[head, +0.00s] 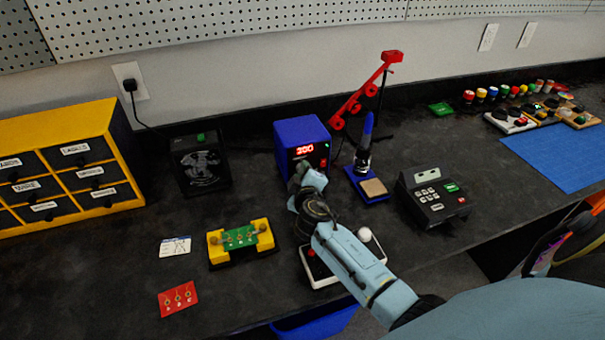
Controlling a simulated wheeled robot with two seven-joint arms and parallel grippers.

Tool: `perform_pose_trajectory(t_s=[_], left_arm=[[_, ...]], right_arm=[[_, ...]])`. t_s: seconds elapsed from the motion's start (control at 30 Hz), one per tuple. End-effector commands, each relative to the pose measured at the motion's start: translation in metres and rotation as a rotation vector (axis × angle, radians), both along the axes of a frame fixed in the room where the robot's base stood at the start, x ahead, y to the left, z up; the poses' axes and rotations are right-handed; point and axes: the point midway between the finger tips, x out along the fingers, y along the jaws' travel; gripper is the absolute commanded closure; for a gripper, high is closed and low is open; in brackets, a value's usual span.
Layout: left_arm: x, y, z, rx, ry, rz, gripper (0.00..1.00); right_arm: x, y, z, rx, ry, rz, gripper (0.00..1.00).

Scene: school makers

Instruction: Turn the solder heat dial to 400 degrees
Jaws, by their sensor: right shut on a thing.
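The blue solder station (301,133) stands at the middle of the bench, and its red display appears to read 200. My right gripper (303,172) is at the lower front of the station, where the heat dial would be. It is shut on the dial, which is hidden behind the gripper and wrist. The soldering iron (365,139) with a blue handle stands upright in its holder beside the station, over a tan sponge (373,187). My left gripper is not in view.
A yellow drawer cabinet (107,120) and a black fan unit (200,165) stand left. A yellow circuit-board holder (241,242) and a red card (178,299) lie in front. A black keypad device (432,197) and blue mat (560,155) are right.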

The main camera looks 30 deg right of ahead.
Motion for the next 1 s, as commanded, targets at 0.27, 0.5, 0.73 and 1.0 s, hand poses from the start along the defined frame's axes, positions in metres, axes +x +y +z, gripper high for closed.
perform_pose_trajectory(t_s=[0.27,0.5,0.73,1.0], left_arm=[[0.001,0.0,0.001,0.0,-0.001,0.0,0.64],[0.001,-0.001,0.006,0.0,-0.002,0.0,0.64],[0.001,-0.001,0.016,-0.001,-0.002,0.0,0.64],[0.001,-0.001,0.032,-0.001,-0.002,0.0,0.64]], right_arm=[[0.0,0.0,0.0,0.031,-0.007,-0.001,0.96],[-0.001,-0.001,0.002,0.158,-0.038,-0.001,0.96],[-0.001,-0.002,0.004,0.348,-0.083,-0.001,0.96],[-0.001,-0.005,0.004,0.569,-0.136,-0.001,0.96]])
